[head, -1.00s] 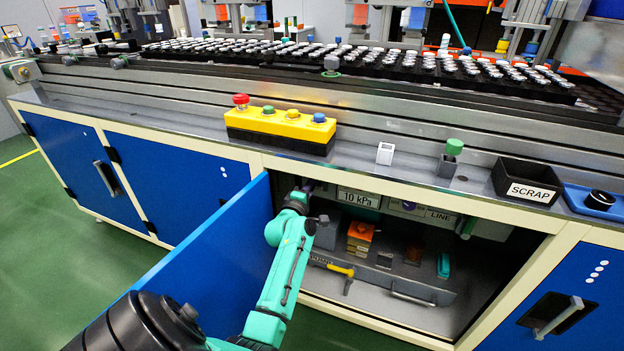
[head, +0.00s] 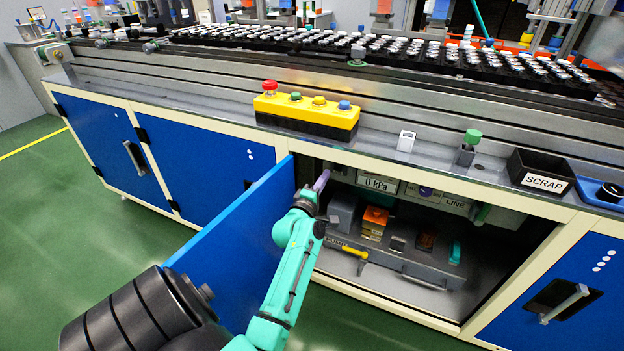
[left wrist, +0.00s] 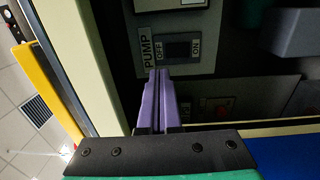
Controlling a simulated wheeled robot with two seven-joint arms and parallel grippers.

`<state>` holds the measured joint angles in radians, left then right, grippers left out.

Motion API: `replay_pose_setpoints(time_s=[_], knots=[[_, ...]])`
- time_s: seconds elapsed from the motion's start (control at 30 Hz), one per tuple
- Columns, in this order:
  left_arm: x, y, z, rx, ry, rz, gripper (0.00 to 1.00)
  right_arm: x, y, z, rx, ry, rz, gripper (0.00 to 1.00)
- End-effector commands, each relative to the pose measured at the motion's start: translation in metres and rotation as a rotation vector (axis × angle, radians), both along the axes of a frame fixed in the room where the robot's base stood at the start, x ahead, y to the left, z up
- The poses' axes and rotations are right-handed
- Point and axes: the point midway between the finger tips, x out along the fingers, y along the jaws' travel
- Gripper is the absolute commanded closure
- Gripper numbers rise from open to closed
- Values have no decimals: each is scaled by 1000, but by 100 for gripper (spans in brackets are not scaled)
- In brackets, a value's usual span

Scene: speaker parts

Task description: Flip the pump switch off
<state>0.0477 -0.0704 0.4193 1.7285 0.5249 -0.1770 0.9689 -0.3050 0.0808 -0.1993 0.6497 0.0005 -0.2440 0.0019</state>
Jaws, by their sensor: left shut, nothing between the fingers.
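In the left wrist view the pump switch (left wrist: 178,51) is a dark rocker on a grey plate, between the printed words OFF and ON and beside the label PUMP. Which side is pressed is hard to tell. My left gripper (left wrist: 158,74) is shut and empty, its purple fingertips close to the OFF end of the plate; contact cannot be judged. In the head view the left gripper (head: 323,178) reaches into the open cabinet at its upper left. The switch is not visible there. A display (head: 379,184) reads 0 kPa. My right gripper is not in view.
The open blue door (head: 232,245) stands left of my left arm. The cabinet holds a grey pump unit (head: 408,264) with a yellow lever (head: 354,252). A yellow button box (head: 306,112) and the SCRAP bin (head: 541,176) sit on the ledge above.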

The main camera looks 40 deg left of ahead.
Motion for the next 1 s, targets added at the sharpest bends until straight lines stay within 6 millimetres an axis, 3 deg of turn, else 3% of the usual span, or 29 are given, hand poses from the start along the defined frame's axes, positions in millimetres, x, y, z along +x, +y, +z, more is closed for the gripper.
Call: replay_pose_setpoints(time_s=[0.1, 0.3, 0.9, 1.0], knots=[[-28, -10, 1, -3, 5, 0, 100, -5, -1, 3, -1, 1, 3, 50], [-53, -18, 2, -4, 4, 0, 100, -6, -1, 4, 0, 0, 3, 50], [-56, -19, 1, -3, 5, -1, 100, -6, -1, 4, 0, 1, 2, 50], [-53, -27, -17, 21, 56, -19, 100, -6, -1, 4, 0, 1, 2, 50]])
